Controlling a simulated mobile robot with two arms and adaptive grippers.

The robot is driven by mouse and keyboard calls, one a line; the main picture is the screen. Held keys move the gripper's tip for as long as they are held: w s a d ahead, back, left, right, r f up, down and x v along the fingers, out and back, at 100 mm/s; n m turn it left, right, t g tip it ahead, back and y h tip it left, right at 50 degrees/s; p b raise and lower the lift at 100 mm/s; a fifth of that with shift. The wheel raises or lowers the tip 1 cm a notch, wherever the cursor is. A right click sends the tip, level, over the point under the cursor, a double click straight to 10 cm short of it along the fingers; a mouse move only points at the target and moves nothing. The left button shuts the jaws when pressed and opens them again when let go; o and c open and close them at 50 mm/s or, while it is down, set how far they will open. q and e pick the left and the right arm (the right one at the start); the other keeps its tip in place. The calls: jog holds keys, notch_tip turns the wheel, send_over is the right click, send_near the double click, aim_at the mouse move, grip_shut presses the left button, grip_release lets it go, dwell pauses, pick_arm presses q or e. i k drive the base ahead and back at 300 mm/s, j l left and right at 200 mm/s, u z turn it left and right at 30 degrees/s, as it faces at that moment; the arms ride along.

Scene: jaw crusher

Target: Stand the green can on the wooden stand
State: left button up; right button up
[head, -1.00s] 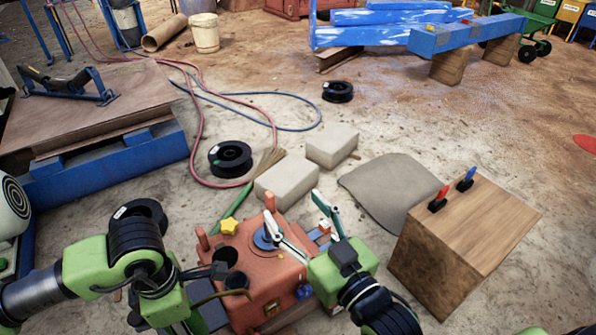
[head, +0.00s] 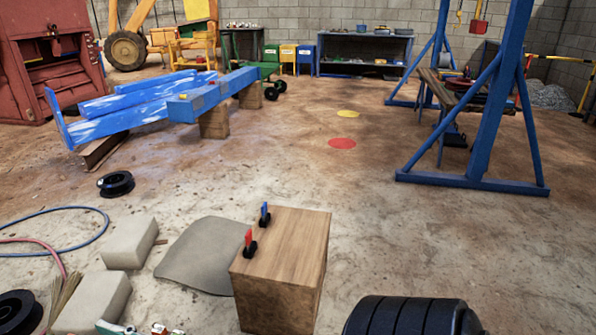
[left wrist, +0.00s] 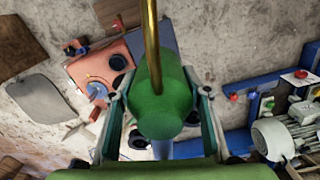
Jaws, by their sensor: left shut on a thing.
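The green can (left wrist: 162,100), with a long brass spout, is between the fingers of my left gripper (left wrist: 160,108) in the left wrist view. The gripper is shut on it, and the spout runs up past the top of the picture. In the head view the wooden stand (head: 285,248) is a block at bottom centre, with a red clip (head: 249,243) and a blue clip (head: 265,214) along its left edge. My left gripper is outside the head view.
A grey mat (head: 205,255) lies left of the stand, with pale blocks (head: 130,242) beyond it. In the left wrist view an orange-red machine (left wrist: 90,68) lies beyond the can.

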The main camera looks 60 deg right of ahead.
aim_at(302, 252)
jog(key=z, duration=1.35)
jog(key=i+l+z, duration=0.45)
jog(key=i+l, duration=0.65)
jog(key=i, duration=0.1)
